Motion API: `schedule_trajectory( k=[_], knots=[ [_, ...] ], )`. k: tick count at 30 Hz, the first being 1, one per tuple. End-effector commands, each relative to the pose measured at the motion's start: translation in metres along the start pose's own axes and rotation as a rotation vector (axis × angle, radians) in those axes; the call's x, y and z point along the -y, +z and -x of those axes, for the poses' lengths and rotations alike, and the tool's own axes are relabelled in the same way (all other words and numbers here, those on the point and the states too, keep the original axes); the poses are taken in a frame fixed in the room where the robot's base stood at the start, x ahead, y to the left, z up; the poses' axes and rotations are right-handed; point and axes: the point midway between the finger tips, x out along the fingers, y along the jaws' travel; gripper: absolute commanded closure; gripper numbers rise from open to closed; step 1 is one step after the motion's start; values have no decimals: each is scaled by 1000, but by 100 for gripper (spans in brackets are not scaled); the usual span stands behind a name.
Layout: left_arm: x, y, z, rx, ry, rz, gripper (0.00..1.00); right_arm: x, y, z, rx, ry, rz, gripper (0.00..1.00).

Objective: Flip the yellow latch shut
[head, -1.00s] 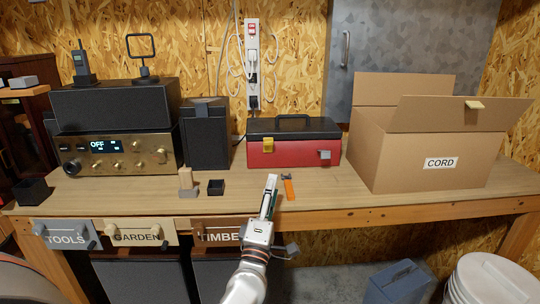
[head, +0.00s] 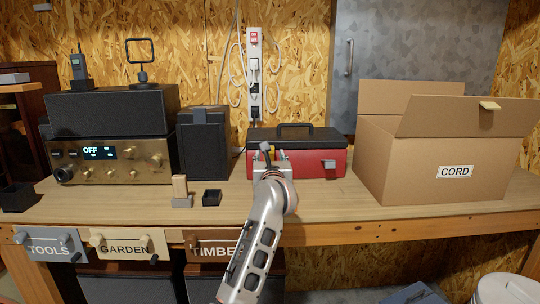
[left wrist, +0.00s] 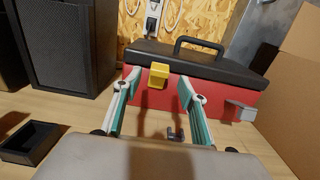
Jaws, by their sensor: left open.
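The red toolbox (head: 310,163) with a black lid stands at the back of the bench, its lid down. Its yellow latch (left wrist: 158,76) juts from the upper front, just under the lid edge, in the left wrist view. In the head view my gripper and arm hide most or all of that latch. My left gripper (head: 264,152) is open in front of the box, fingers on either side of the yellow latch. Contact cannot be told. My right gripper is out of view.
A cardboard box (head: 438,150) labelled CORD stands open to the right. A black speaker (head: 204,145) is to the left. A small black tray (head: 212,197) and a wooden block on a stand (head: 181,191) are on the bench, left of my arm. The right front of the bench is clear.

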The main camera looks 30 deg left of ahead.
Motion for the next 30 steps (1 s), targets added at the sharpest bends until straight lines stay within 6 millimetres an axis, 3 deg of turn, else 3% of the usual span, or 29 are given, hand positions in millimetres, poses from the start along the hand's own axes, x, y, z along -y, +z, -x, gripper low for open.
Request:
schedule_trajectory(
  k=[7, 18, 19, 23, 30],
  knots=[
    [0, -2, -32, -1, 2, -3, 58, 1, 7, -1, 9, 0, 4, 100],
    [0, 0, -39, 0, 0, -2, 58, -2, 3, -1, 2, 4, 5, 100],
    [0, -1, -39, 0, 0, -2, 61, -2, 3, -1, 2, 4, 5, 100],
    [0, -1, -39, 0, 0, -2, 95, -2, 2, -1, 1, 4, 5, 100],
    [-1, 4, -39, -6, 1, 0, 97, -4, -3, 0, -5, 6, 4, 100]
  ],
)
